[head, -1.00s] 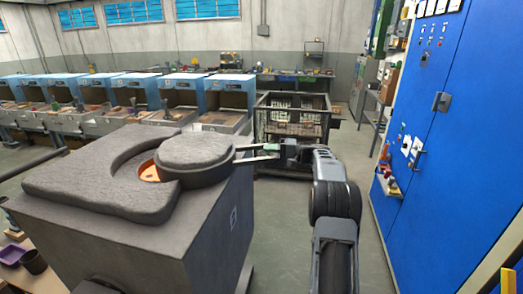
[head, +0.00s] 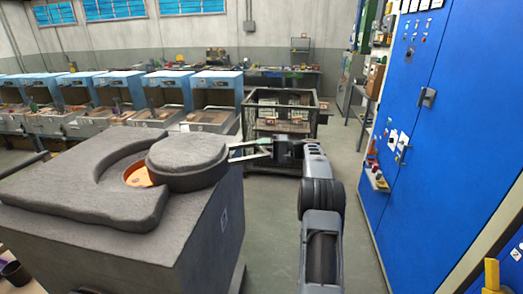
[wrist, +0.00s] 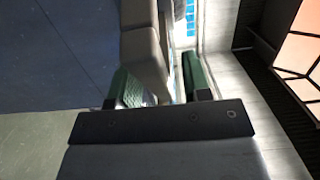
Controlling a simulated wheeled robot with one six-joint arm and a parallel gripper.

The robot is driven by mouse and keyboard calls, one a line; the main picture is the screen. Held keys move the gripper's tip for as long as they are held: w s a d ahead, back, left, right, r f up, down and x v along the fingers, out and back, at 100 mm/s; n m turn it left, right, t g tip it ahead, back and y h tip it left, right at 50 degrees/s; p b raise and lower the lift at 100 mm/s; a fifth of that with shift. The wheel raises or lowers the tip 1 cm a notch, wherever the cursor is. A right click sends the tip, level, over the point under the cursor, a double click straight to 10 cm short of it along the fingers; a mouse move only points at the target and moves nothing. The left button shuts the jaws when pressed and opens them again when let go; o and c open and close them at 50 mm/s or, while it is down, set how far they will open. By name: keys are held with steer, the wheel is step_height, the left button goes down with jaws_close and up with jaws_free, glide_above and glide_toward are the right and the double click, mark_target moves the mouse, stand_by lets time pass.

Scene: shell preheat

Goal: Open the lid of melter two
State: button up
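The melter (head: 205,240) is a dark grey box at the left of the head view, with a small marking on its side. Its thick round grey lid (head: 187,152) lies on top, off-centre in the curved recess. A crescent of orange opening (head: 137,174) shows at the lid's left. My gripper (head: 231,153) is at the lid's right edge, its two fingers spread apart. In the wrist view, the green finger pads (wrist: 165,80) are apart with a gap between them, and the grey lid edge (wrist: 145,55) is by the left pad. I cannot tell whether they touch.
A tall blue cabinet (head: 435,140) stands at the right. A dark wire crate (head: 282,115) is behind my gripper. Blue-topped work stations (head: 165,90) line the back left.

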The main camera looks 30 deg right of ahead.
steer(key=shift+d, duration=0.1)
steer(key=b+v, duration=0.1)
steer(key=v, duration=1.2)
steer(key=shift+s+d+b, duration=0.25)
steer(key=shift+d+b, duration=0.05)
steer(key=shift+b, duration=0.05)
